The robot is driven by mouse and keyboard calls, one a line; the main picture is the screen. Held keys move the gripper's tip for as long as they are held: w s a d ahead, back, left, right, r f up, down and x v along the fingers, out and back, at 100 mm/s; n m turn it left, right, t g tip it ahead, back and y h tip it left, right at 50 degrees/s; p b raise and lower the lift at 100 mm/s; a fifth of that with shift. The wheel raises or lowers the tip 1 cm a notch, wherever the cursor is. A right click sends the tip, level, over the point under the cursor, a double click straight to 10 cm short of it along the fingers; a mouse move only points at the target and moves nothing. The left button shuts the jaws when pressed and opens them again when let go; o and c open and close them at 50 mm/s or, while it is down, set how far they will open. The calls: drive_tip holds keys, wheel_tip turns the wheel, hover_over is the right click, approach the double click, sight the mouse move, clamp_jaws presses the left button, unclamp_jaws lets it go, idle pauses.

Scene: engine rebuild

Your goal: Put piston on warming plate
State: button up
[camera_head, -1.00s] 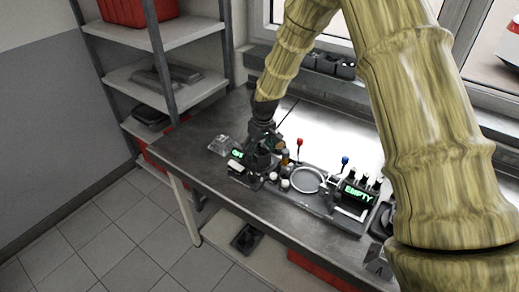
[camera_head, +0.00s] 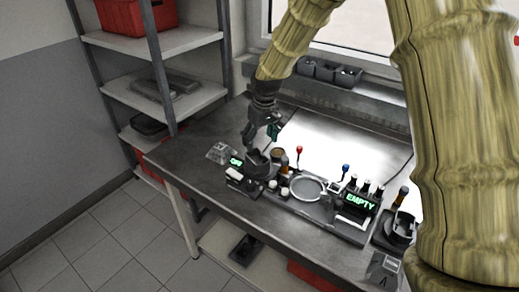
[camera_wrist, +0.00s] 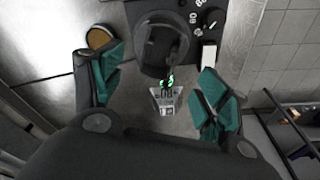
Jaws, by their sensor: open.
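A dark grey, round, hollow piston (camera_head: 258,164) stands on the warming plate (camera_head: 236,173) at the left end of the bench equipment. The plate has a small green lit display. In the wrist view the piston (camera_wrist: 165,45) shows from above, with a bar-like part inside it, on the dark plate (camera_wrist: 215,22) with dial numbers. My gripper (camera_head: 264,136) is above the piston, open and empty. In the wrist view its teal fingers (camera_wrist: 158,88) are wide apart, with the piston beyond them and not touched.
A brass-coloured cylinder (camera_head: 278,155) stands close beside the piston. A fixture with a ring (camera_head: 308,188), red and blue knobs and an "EMPTY" display (camera_head: 360,200) lies to the right. Another dark part (camera_head: 403,228) sits at far right. The bench's left end is mostly clear.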

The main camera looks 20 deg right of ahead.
drive_tip(key=shift+s+r, duration=0.2)
drive_tip(key=shift+r, duration=1.35)
